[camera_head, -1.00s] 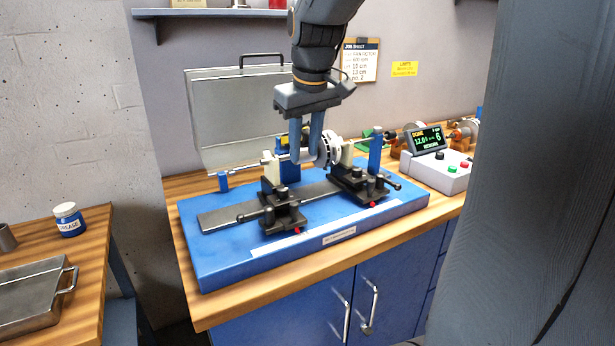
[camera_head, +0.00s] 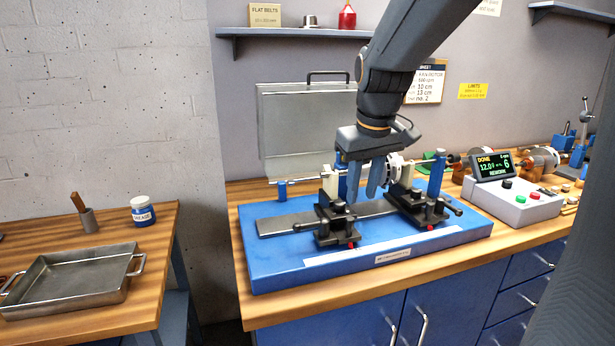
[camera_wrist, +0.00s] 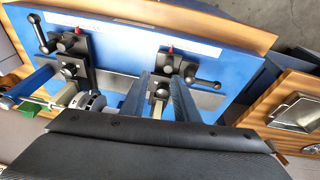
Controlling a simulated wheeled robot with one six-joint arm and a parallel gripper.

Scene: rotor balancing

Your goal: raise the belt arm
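The balancing stand has a blue base (camera_head: 262,262) on the wooden bench, with two dark clamp pedestals on a grey rail. A light rotor disc (camera_head: 392,170) sits on a shaft between pale supports; it also shows in the wrist view (camera_wrist: 92,101). A tall blue post (camera_head: 437,173) stands right of it and a short blue post (camera_head: 282,189) left. A thin rod runs above the short post; I cannot tell for certain which part is the belt arm. My gripper (camera_head: 362,200) is just left of the disc, pointing down. Its fingers (camera_wrist: 162,78) are apart and look empty.
A control box (camera_head: 515,206) with a lit screen reading DONE and REWORK stands at the right. A grey case (camera_head: 305,125) stands behind the stand. A metal tray (camera_head: 70,282) and a grease jar (camera_head: 143,211) are on the left table. A wall shelf (camera_head: 290,33) is above.

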